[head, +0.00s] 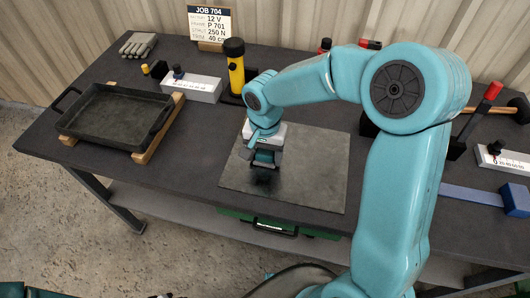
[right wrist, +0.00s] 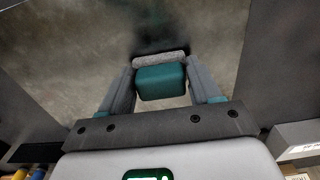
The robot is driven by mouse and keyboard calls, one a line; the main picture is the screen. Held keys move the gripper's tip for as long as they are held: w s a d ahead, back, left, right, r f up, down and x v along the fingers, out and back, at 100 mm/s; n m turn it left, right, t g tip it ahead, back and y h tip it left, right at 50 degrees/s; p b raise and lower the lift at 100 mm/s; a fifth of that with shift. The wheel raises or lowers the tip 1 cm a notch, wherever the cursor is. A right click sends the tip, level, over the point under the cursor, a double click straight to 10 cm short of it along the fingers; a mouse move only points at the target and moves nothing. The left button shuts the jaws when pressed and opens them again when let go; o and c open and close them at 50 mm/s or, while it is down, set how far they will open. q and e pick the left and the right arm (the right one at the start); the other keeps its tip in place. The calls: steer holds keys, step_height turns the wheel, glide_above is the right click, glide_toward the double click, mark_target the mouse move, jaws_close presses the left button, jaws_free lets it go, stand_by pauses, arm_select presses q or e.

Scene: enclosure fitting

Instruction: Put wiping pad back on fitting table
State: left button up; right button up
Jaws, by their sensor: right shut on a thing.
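The wiping pad (right wrist: 162,83) is a teal block with a grey, felt-like edge in the right wrist view. My right gripper (right wrist: 160,88) is shut on it, one finger on each side. In the head view my right gripper (head: 265,158) points down over the grey mat (head: 310,175) on the dark fitting table (head: 195,135). The pad is mostly hidden between the fingers there. A dark patch shows on the mat just beyond the pad; I cannot tell whether it is shadow or a stain. Whether the pad touches the mat is unclear. My left gripper is not in view.
A black tray (head: 88,115) sits on wooden strips at the left. A yellow-and-black torch (head: 235,68) and a grey block (head: 195,88) stand behind the gripper. A job card (head: 210,24) stands at the back.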

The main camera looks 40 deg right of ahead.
mark_target(265, 153)
steer(key=shift+f, duration=0.15)
steer(key=o, duration=1)
step_height(265, 153, up, 12)
steer(key=shift+r+p, duration=0.2)
steer(key=shift+p, duration=0.15)
steer(key=shift+s+f, duration=0.1)
